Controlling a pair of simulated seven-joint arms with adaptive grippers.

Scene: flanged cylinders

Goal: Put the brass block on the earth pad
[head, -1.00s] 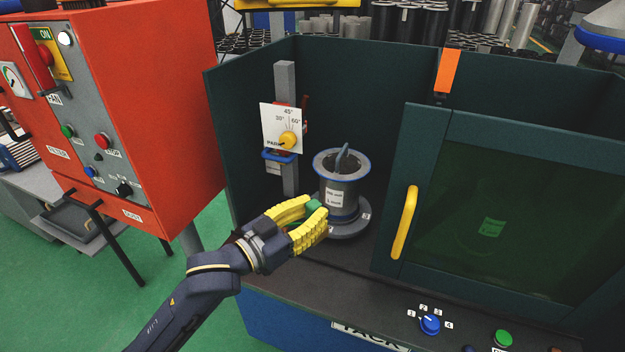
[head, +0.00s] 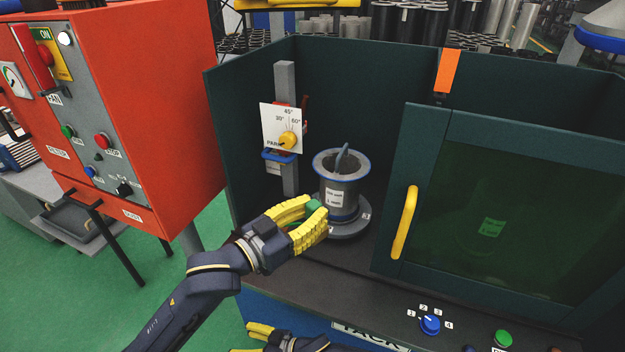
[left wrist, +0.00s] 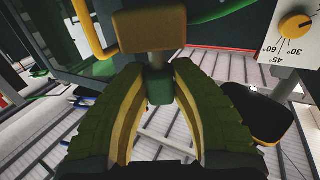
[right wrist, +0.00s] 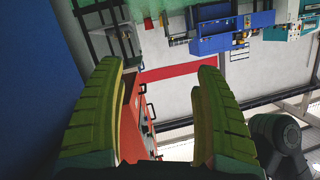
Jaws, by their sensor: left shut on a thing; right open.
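The brass block (left wrist: 150,30) shows in the left wrist view, just beyond my left fingertips, joined by a short grey shaft to a green grip (left wrist: 159,86). My left gripper (head: 318,219) is shut on that green grip, which also shows between the yellow fingers in the head view (head: 314,207). There the brass block is hidden. The gripper is in front of the flanged cylinder (head: 340,192); I cannot tell whether they touch. My right gripper (head: 250,340) is open at the bottom edge; its fingers stand apart and empty in the right wrist view (right wrist: 160,90). I cannot make out the earth pad.
The cylinder stands on a round dark base (head: 350,227) inside the dark cabinet (head: 320,65). A half-panel with a yellow handle (head: 405,222) and dark window closes off the right. An angle dial (head: 283,130) is behind the cylinder. An orange control box (head: 165,95) stands left.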

